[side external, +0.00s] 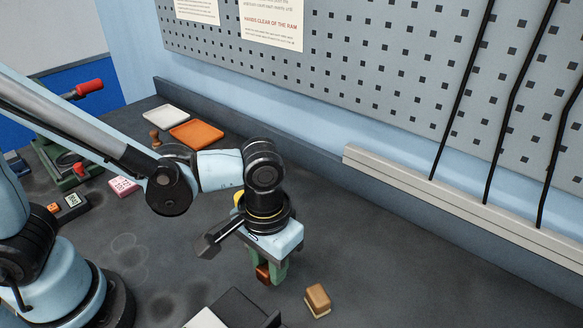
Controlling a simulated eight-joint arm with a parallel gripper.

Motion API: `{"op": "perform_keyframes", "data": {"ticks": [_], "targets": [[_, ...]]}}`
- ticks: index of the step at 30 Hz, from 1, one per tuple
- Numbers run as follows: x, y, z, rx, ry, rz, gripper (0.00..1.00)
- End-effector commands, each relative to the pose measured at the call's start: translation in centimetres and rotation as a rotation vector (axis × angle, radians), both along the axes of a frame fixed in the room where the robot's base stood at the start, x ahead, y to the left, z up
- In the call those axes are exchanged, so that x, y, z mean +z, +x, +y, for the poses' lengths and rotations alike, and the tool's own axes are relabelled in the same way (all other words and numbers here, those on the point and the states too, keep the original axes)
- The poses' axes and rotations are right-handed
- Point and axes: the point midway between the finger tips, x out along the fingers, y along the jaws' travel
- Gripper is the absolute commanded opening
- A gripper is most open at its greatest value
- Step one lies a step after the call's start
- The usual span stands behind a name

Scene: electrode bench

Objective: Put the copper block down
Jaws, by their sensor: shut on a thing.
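My gripper (271,272) has green fingers and points down over the dark bench (400,260), in the lower middle of the side external view. It is shut on a reddish-brown copper block (263,275). The fingers hide part of the block, and only its near side shows low between them. I cannot tell whether its underside touches the bench or hangs just above it.
A tan-brown block (318,298) with a pale base sits just right of my gripper. A dark box (240,311) stands close in front. An orange tray (197,133) and white tray (165,117) lie at the back. The bench to the right is clear.

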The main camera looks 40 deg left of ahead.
Motion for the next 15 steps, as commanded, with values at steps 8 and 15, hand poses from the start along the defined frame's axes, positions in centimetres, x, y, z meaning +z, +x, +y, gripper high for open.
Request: {"op": "perform_keyframes", "data": {"ticks": [8, 15], "targets": [[-2.4, 0.1, 0.0, 0.000, 0.000, 0.000, 0.00], [-4.0, 0.1, 0.0, 0.000, 0.000, 0.000, 0.00]]}}
